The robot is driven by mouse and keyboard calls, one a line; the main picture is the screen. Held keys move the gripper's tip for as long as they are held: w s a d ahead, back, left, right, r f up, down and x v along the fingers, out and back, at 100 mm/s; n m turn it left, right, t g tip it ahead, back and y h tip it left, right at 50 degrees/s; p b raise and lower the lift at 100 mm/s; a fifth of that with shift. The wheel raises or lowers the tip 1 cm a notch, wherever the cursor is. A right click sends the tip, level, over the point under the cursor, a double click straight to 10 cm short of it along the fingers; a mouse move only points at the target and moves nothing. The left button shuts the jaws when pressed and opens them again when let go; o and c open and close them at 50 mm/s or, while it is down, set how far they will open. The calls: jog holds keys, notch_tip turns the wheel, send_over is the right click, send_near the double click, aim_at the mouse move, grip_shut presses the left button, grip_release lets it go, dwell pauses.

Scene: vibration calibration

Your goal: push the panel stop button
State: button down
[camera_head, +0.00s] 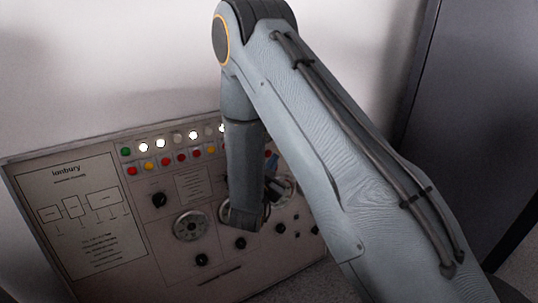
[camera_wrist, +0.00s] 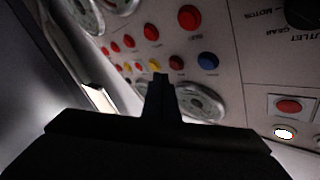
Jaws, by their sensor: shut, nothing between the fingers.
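The control panel (camera_head: 95,265) leans against the wall at the lower left in the head view. A row of red and yellow push buttons (camera_head: 167,161) runs below its lamps. In the wrist view the panel appears upside down, with a large red button (camera_wrist: 190,17), a red square-framed button (camera_wrist: 288,106) and a blue button (camera_wrist: 208,60). I cannot read which one is the stop button. My gripper (camera_wrist: 161,80) is shut and empty, its dark tip in front of the panel near the small yellow and red buttons. I cannot tell whether it touches. My arm hides part of the panel in the head view.
Round dials (camera_head: 190,226) and black knobs (camera_head: 201,260) stick out from the panel. A dark cabinet (camera_head: 470,110) stands at the right. The white wall (camera_head: 90,70) above the panel is bare.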

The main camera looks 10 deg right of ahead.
jog(key=s, duration=0.1)
jog(key=s+p, duration=0.1)
jog(key=s+d+r+p, duration=0.1)
jog(key=s, duration=0.1)
jog(key=shift+s, duration=0.1)
dwell(0.5)
jog(key=s+a+r+n+g+y, duration=0.3)
jog(key=s+a+n+g+y, duration=0.15)
jog(key=a, duration=0.25)
jog(key=s+a+r+n+g+y, duration=0.3)
jog(key=s+a+r+y, duration=0.1)
jog(key=a+y, duration=0.25)
jog(key=s+d+r+n+g, duration=0.1)
jog(key=s+r+n+g, duration=0.15)
jog(key=s, duration=0.55)
jog(key=s+d+r+n+g+h+p, duration=0.1)
jog(key=s+r+n+g, duration=0.15)
jog(key=s, duration=0.65)
jog(key=s+d+r+n+g, duration=0.2)
jog(key=s+r+g, duration=0.1)
jog(key=s, duration=0.5)
jog(key=d+r+m+h+p, duration=0.1)
jog(key=d+r+m+p, duration=0.2)
jog(key=d+r+p, duration=0.4)
jog(key=d+p, duration=0.1)
jog(key=p, duration=0.7)
jog(key=shift+r, duration=0.3)
